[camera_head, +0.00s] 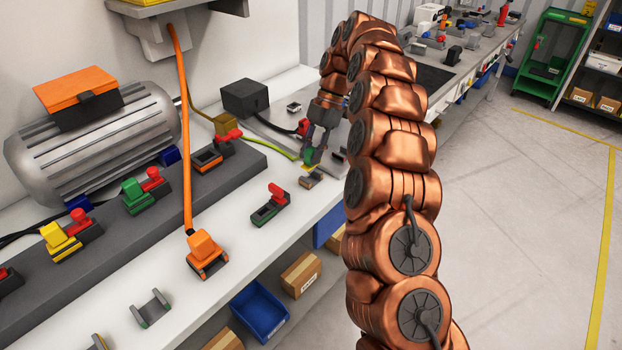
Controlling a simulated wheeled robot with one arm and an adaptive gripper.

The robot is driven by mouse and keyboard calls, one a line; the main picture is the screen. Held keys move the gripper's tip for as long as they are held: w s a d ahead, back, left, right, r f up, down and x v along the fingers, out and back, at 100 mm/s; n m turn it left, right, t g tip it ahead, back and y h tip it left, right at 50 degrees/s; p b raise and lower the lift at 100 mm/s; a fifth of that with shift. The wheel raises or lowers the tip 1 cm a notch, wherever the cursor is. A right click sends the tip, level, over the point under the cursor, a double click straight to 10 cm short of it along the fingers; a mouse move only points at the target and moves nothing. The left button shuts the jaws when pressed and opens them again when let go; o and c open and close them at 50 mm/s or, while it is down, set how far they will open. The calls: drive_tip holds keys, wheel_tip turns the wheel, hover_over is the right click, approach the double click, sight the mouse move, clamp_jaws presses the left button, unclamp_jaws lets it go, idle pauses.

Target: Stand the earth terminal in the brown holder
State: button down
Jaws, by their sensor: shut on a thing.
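My gripper (314,152) is at the far end of my copper-coloured arm, low over the far part of the white bench. It is shut on a small green piece (308,155), which I take to be the earth terminal. A yellow-green cable (272,145) runs from the left to this piece. The fingers hide part of the terminal. A small brownish block (311,180), seemingly the brown holder, sits on the bench just below and in front of the gripper. A yellow patch shows between them. I cannot tell whether terminal and holder touch.
A black box (245,98) stands behind, left of the gripper. A red-and-green switch (270,206) and an orange plug (204,252) with its cable are on the bench nearer me. A dark rail (110,225) carries coloured connectors beside a grey motor (95,145).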

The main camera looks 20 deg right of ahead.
drive_tip(key=shift+f+b, duration=0.35)
drive_tip(key=shift+b, duration=0.05)
drive_tip(key=shift+f+b, duration=1.2)
drive_tip(key=shift+f, duration=0.1)
idle(0.3)
drive_tip(key=c, duration=0.9)
unclamp_jaws()
drive_tip(key=shift+o, duration=0.2)
wheel_tip(320, 180, up, 4)
drive_tip(key=p, duration=0.3)
drive_tip(key=shift+f, duration=0.15)
drive_tip(key=shift+a+p, duration=0.1)
drive_tip(key=shift+p, duration=0.9)
